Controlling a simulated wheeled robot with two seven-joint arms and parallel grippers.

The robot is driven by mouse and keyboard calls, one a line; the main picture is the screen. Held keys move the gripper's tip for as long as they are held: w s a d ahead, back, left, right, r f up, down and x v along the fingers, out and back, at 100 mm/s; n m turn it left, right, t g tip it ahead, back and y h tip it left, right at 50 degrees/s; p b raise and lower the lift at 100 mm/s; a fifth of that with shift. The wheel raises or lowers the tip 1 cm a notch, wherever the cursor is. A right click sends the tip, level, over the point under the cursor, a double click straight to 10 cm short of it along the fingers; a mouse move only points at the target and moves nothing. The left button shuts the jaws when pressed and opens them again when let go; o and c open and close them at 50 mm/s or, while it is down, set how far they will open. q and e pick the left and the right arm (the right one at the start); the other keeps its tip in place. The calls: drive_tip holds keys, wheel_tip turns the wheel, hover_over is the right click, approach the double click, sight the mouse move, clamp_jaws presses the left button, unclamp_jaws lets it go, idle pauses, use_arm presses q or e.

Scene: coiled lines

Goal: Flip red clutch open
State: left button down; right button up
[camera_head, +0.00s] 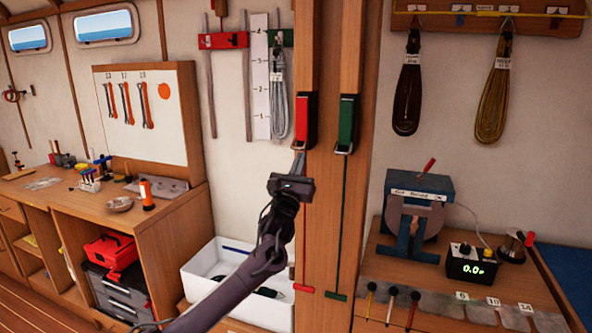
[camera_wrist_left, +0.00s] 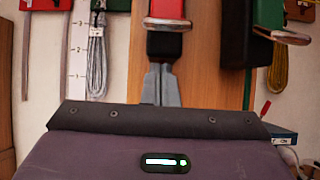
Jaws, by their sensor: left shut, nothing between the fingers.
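The red clutch (camera_head: 304,112) is mounted on the wooden post, with a red line hanging below it. In the left wrist view the red clutch (camera_wrist_left: 166,8) shows at the top, with a metal lip at its lower end and a dark part below that. My left gripper (camera_head: 298,158) is shut and empty, just below the clutch's lower end. In the left wrist view its fingertips (camera_wrist_left: 159,67) overlap the lower edge of the dark part; I cannot tell whether they touch. My right gripper is in neither view.
A green clutch (camera_head: 347,121) sits beside the red one on the post (camera_head: 327,60). A coiled grey line (camera_head: 278,100) hangs to the left. A white bin (camera_head: 205,270) stands below. A blue-framed device (camera_head: 420,200) sits on the right bench.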

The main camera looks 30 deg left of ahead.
use_arm(q)
drive_tip(key=s+r, duration=0.1)
drive_tip(key=s+r+p, duration=0.1)
drive_tip(key=s, duration=0.1)
drive_tip(key=shift+d+p, duration=0.3)
drive_tip(key=shift+d, duration=0.05)
